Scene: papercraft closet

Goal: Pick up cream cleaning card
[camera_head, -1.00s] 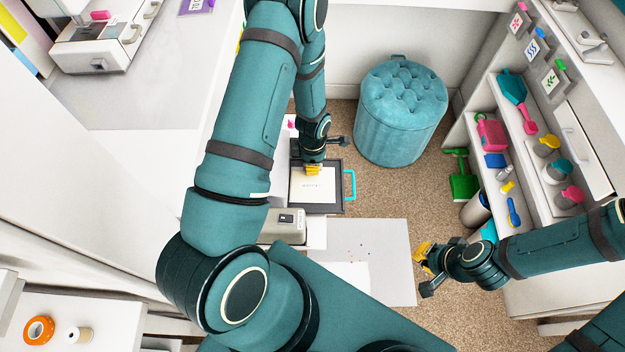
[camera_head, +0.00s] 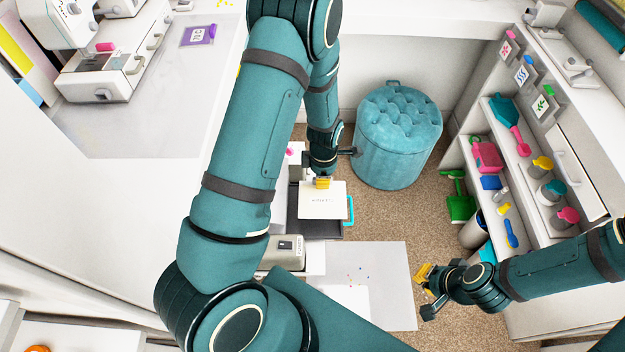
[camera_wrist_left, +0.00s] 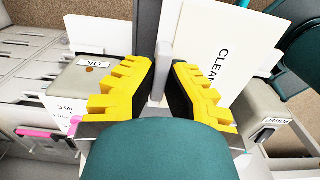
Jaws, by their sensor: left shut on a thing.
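The cream cleaning card (camera_head: 322,205) hangs from my left gripper (camera_head: 322,184), above the dark tray (camera_head: 318,230) with the cyan handle. In the left wrist view the card (camera_wrist_left: 207,45) shows the letters "CLEAN"; the rest of its print is hidden. My left gripper's yellow fingers (camera_wrist_left: 163,85) are shut on the card's grey upright tab, with the card face to the right of it. My right gripper (camera_head: 424,275) is empty and its yellow fingers look apart, above the carpet at the lower right.
A grey box (camera_head: 286,250) stands just in front of the tray. A teal tufted stool (camera_head: 398,135) is close behind on the right. Shelves with tools (camera_head: 510,180) line the right side. Open carpet (camera_head: 380,220) lies between.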

